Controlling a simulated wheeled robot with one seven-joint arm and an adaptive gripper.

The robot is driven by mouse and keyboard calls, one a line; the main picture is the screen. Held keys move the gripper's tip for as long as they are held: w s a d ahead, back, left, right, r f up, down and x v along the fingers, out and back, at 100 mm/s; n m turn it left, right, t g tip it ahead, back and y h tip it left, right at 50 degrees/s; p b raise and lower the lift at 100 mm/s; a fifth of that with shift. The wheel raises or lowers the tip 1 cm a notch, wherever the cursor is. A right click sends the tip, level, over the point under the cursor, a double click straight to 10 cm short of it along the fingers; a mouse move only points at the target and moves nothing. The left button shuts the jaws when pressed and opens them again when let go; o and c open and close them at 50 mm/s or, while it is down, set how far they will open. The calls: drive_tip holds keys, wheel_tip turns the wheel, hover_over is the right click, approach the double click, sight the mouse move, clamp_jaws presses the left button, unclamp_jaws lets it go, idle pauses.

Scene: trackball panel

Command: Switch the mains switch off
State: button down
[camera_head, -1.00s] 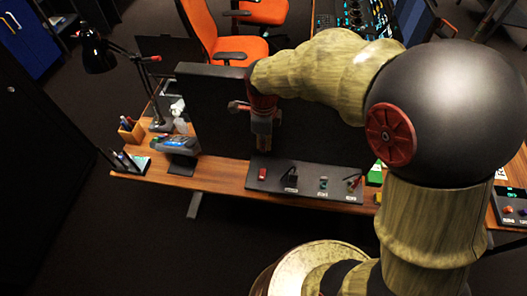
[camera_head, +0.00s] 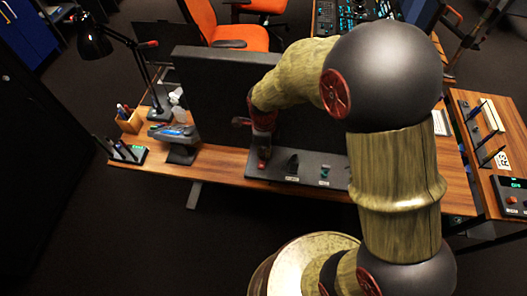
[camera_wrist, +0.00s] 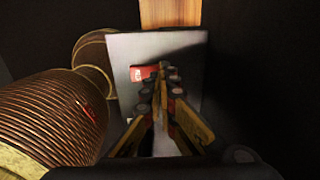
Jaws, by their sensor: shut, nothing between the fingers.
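A grey panel (camera_head: 310,183) lies on the wooden desk. A red rocker switch sits at its left end; I take it for the mains switch, as its label is too small to read. In the wrist view the red switch (camera_wrist: 140,72) shows just left of my fingertips, partly covered by them. My gripper (camera_wrist: 162,70) is shut and empty, pointing down at the panel. In the head view my gripper (camera_head: 263,158) is over the panel's left end. Whether the fingertips touch the switch cannot be told.
A black control (camera_head: 292,165) and a teal one (camera_head: 324,173) stand further right on the panel. A dark monitor (camera_head: 215,95) stands close behind it. A desk lamp (camera_head: 95,45) and a pen box (camera_head: 129,122) are at the left. My arm hides the panel's right end.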

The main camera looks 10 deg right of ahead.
drive_tip(key=shift+f, duration=0.4)
drive_tip(key=shift+r, duration=0.1)
drive_tip(key=shift+s+a+r+p, duration=0.25)
drive_tip(key=shift+s+p, duration=0.15)
drive_tip(key=shift+s, duration=0.2)
drive_tip(key=shift+d, duration=0.1)
